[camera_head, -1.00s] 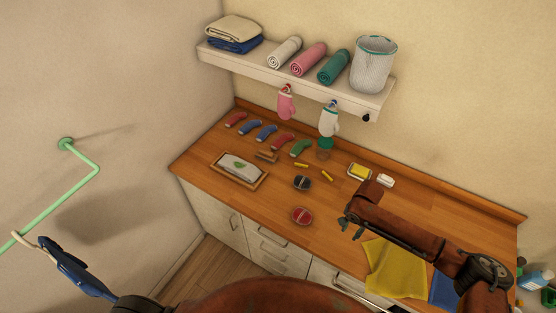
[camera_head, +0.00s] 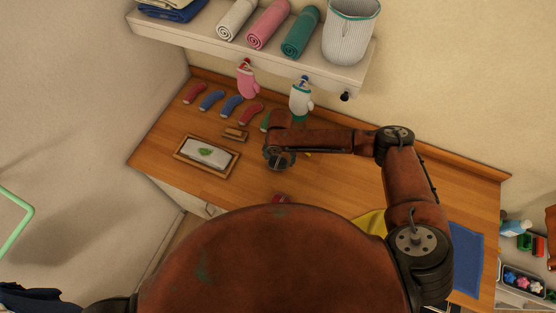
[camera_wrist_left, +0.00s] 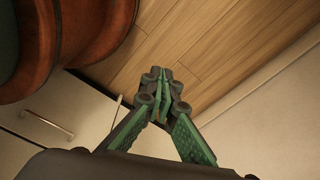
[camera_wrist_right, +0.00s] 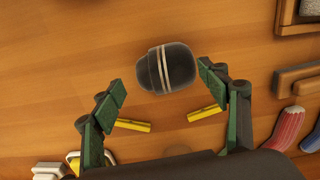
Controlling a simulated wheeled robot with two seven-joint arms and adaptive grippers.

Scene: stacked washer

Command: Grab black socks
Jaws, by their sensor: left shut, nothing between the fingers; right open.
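The black socks are a rolled dark bundle (camera_wrist_right: 167,68) with pale stripes, lying on the wooden counter in the right wrist view. My right gripper (camera_wrist_right: 172,98) is open above the counter, and the bundle shows just beyond and between its fingertips, not gripped. In the head view my right gripper (camera_head: 280,158) is over the middle of the counter and hides the bundle. My left gripper (camera_wrist_left: 164,85) is shut and empty, above the floor beside the cabinet fronts in the left wrist view.
Two yellow sticks (camera_wrist_right: 205,113) lie near the right fingers. A framed tray (camera_head: 207,155) and a small brown block (camera_head: 236,134) lie to the left. Several coloured socks (camera_head: 231,106) line the back. A shelf (camera_head: 250,48) overhangs the counter.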

